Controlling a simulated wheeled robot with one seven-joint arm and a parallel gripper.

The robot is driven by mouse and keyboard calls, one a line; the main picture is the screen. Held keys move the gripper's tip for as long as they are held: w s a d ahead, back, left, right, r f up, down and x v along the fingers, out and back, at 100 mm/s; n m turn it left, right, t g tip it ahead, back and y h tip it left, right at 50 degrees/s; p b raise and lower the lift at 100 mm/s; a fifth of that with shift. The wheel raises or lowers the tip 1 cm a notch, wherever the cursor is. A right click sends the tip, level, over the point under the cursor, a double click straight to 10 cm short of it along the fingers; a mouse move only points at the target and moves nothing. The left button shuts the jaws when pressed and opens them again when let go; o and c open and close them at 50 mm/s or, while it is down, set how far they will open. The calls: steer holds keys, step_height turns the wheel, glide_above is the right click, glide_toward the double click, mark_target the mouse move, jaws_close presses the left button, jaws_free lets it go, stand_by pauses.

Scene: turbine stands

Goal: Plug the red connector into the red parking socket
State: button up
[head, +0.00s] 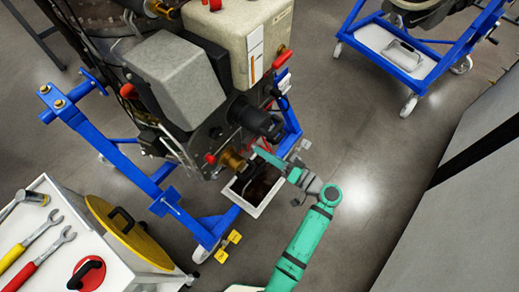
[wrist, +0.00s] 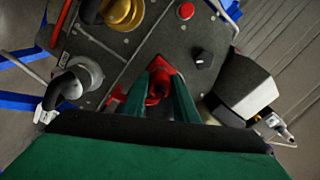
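A red fitting (wrist: 158,82) shows between the two green fingers of my gripper (wrist: 161,76) in the wrist view. It looks like the red connector, with a dark hollow facing me. The fingertips lie along both its sides; whether they press on it is unclear. More red shows just outside the fingers, partly hidden by them. In the head view my gripper (head: 259,152) reaches to the machine's dark front panel, beside a brass fitting (head: 233,162). A thin red cable (head: 268,146) shows near it. I cannot make out the red parking socket for certain.
The panel carries a red button (wrist: 186,11), a black knob (wrist: 203,60) and a grey round port (wrist: 78,80) with a black plug. A white-rimmed tray (head: 262,206) is below. A tool cart (head: 75,207) stands at left, a grey cabinet (head: 455,200) at right.

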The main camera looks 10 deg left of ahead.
steer(key=shift+s+d, duration=0.25)
steer(key=shift+d, duration=0.35)
jaws_close()
steer(key=v, duration=0.3)
stand_by(0.5)
steer(key=v, duration=0.4)
steer(key=shift+a, duration=0.1)
stand_by(0.4)
steer(key=w+d+r, duration=0.5)
steer(key=w+d, duration=0.1)
steer(key=w, duration=0.3)
steer(key=w+d+r, duration=0.6)
steer(key=w, duration=0.4)
steer(key=shift+w, duration=0.3)
stand_by(0.7)
